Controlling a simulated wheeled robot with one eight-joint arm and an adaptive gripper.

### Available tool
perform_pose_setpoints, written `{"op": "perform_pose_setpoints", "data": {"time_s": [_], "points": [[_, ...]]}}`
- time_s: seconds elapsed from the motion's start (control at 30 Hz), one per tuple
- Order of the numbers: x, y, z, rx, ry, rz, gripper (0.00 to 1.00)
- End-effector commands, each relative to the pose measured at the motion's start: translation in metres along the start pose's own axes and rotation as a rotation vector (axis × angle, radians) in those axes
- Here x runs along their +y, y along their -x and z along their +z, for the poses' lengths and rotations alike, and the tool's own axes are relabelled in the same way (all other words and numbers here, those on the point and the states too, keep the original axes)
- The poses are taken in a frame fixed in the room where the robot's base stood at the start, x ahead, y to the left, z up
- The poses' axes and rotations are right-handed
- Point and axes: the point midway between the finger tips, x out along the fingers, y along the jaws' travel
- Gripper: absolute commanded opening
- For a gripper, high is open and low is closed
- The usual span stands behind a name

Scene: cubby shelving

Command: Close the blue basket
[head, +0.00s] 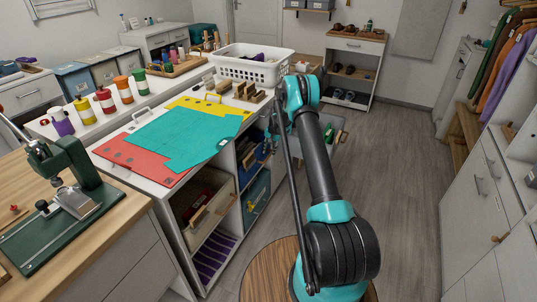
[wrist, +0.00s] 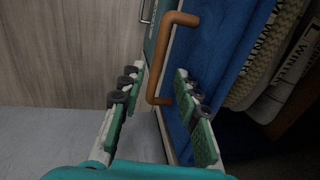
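In the head view the blue basket (head: 245,171) is in an upper cubby of the white shelving unit, partly hidden by the unit's top. My gripper (wrist: 159,78) is open, with one finger on each side of the handle's lower part. Whether a finger touches the handle is unclear. My gripper is mostly hidden behind my arm in the head view.
Knit items marked "WINTER" (wrist: 284,75) lie beside the blue front. A teal basket (head: 257,197) sits in the cubby below. A white laundry basket (head: 252,65) and coloured sheets (head: 180,130) lie on the unit's top. Grey floor (head: 400,150) is clear to the right.

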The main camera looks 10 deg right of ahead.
Motion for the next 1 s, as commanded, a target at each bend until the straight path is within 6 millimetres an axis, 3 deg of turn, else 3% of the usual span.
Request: {"op": "perform_pose_setpoints", "data": {"time_s": [0.3,0.5,1.0], "points": [[0.000,0.065,0.000,0.000,0.000,-0.001,0.33],[-0.001,0.093,0.000,0.000,0.000,-0.001,0.33],[-0.001,0.103,0.000,0.000,0.001,-0.001,0.33]]}}
